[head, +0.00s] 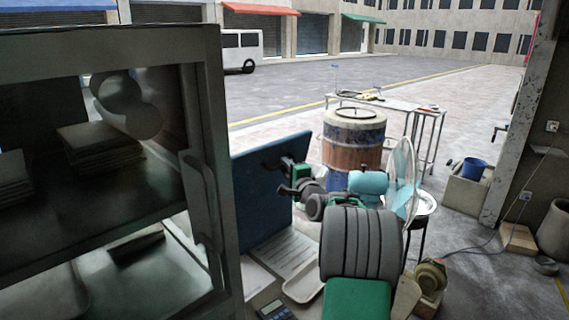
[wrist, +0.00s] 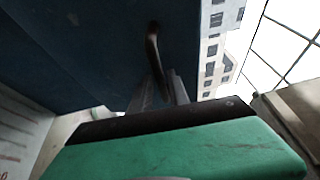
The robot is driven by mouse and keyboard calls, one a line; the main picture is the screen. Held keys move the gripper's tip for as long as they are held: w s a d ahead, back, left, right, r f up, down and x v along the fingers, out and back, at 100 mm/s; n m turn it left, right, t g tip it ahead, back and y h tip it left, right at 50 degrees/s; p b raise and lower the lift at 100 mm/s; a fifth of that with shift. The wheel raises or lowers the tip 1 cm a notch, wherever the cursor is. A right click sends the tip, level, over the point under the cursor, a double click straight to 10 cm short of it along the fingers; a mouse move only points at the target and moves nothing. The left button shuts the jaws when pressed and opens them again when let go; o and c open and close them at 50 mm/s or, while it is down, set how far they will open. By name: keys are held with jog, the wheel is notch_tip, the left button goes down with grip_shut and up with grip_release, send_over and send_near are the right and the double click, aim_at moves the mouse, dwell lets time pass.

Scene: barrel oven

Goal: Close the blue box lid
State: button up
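The blue box lid (head: 258,185) stands raised, nearly upright, behind the left cabinet's edge in the head view. It also fills the upper left of the wrist view (wrist: 75,45). My gripper (head: 280,178) is at the lid's right part, very close to its face. In the wrist view, my gripper's grey fingers (wrist: 163,92) point at the lid, and a dark curved bar (wrist: 153,45) rises in front of them. Whether the fingers touch the bar or the lid, and how far apart they are, is unclear. The box below is partly hidden by the cabinet and my arm.
A glass-fronted cabinet (head: 212,150) stands close on the left. A rusty blue barrel (head: 352,150) stands behind my arm, with a pale blue fan (head: 402,178) to its right. A white tray (head: 302,284) and a calculator (head: 274,311) lie below the lid.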

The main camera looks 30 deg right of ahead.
jog(key=shift+w+d, duration=0.25)
jog(key=shift+w, duration=0.6)
jog(key=shift+c, duration=0.2)
grip_shut()
dwell(0.5)
